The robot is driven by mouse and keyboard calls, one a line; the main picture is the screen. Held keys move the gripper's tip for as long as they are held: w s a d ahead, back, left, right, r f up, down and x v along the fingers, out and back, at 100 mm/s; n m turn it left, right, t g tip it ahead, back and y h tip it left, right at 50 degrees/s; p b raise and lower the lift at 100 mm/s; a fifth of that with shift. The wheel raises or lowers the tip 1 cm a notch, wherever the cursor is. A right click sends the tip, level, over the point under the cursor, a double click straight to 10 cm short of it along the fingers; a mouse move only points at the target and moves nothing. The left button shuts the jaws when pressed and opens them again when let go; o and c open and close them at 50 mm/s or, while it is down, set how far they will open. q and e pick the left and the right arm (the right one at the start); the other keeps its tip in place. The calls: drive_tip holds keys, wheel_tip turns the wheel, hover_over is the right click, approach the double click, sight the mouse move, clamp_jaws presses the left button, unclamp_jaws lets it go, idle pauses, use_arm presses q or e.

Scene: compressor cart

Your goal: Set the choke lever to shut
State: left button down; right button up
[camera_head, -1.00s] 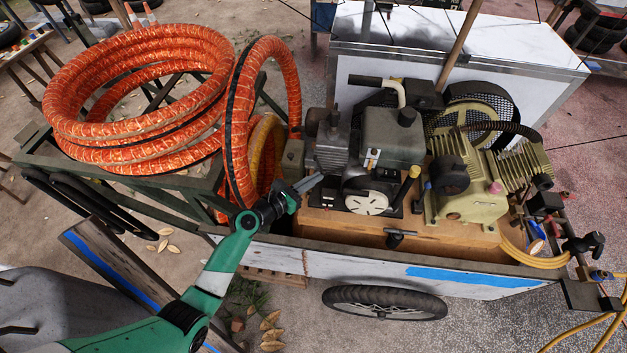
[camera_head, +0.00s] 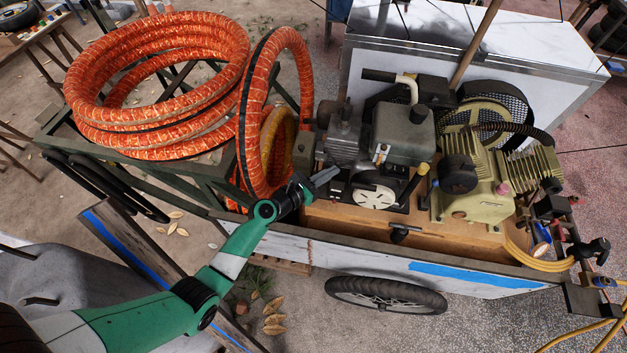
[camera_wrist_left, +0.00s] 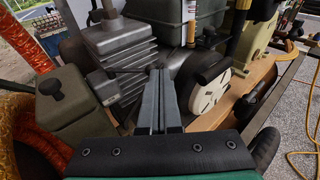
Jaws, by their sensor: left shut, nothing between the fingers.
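The engine (camera_head: 403,135) stands on the wooden deck of the cart, with a grey tank and finned block. My left gripper (camera_head: 327,175) is shut and empty, just left of the engine's white round starter cover (camera_head: 374,196). In the left wrist view the shut fingers (camera_wrist_left: 158,76) point at the finned block (camera_wrist_left: 125,50), with the starter cover (camera_wrist_left: 208,92) to their right. A small dark lever-like part (camera_wrist_left: 101,82) sits left of the fingertips; I cannot tell whether it is the choke lever. Contact is not clear. My right gripper is out of view.
Orange hose coils (camera_head: 160,80) stand left of the engine, close to my left arm. A small grey box with a black knob (camera_wrist_left: 62,105) lies left of the fingers. The compressor (camera_head: 470,185) is at right. The cart's white side board (camera_head: 400,268) runs along the front.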

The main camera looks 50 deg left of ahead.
use_arm(q)
drive_tip(key=s+d+r+p, duration=0.1)
drive_tip(key=s+p, duration=0.1)
drive_tip(key=s, duration=0.4)
drive_tip(key=s+d+r+p, duration=0.1)
drive_tip(key=s+p, duration=0.1)
drive_tip(key=s, duration=0.5)
drive_tip(key=shift+d+r, duration=0.35)
drive_tip(key=shift+d, duration=0.05)
